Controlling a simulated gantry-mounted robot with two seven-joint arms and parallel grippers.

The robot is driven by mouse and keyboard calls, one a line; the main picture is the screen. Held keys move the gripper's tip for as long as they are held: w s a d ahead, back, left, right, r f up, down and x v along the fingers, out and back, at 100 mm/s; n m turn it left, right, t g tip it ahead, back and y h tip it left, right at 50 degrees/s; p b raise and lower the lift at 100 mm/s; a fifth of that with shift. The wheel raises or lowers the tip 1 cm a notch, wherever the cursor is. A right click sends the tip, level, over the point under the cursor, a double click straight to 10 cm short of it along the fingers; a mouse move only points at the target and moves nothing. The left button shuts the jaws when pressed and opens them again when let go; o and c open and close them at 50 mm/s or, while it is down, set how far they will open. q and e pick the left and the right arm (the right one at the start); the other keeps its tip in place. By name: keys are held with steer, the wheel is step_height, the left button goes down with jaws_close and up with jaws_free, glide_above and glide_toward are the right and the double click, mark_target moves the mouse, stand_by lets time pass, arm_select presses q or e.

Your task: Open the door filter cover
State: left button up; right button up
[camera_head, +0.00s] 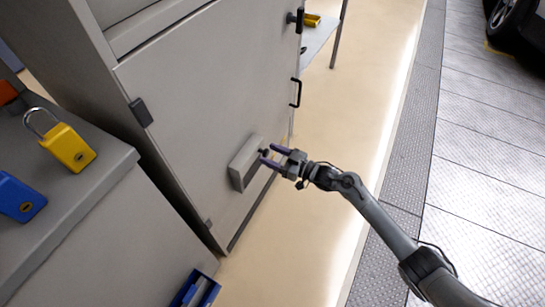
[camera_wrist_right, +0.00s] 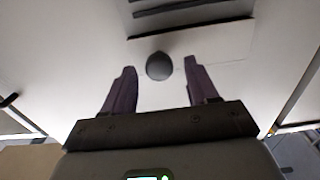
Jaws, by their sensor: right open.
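The filter cover (camera_head: 243,164) is a light grey box-like panel low on the large grey cabinet door. A small dark knob (camera_head: 264,152) sticks out from its side facing my right gripper. My right gripper (camera_head: 271,156) is open in front of it, with its two purple fingers pointing at the cover. In the right wrist view the round dark knob (camera_wrist_right: 159,66) appears between the fingertips, with a gap on each side. Dark slots (camera_wrist_right: 190,12) show on the pale panel at the top. The cover looks closed. My left gripper is not in view.
The cabinet door (camera_head: 205,85) has a black handle (camera_head: 296,92) on its right edge. A yellow padlock (camera_head: 68,146) and a blue padlock (camera_head: 18,198) are on the grey cabinet at left. A blue bin (camera_head: 196,289) is at the bottom.

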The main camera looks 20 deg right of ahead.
steer(key=shift+w, duration=0.1)
steer(key=shift+c, duration=0.4)
jaws_close()
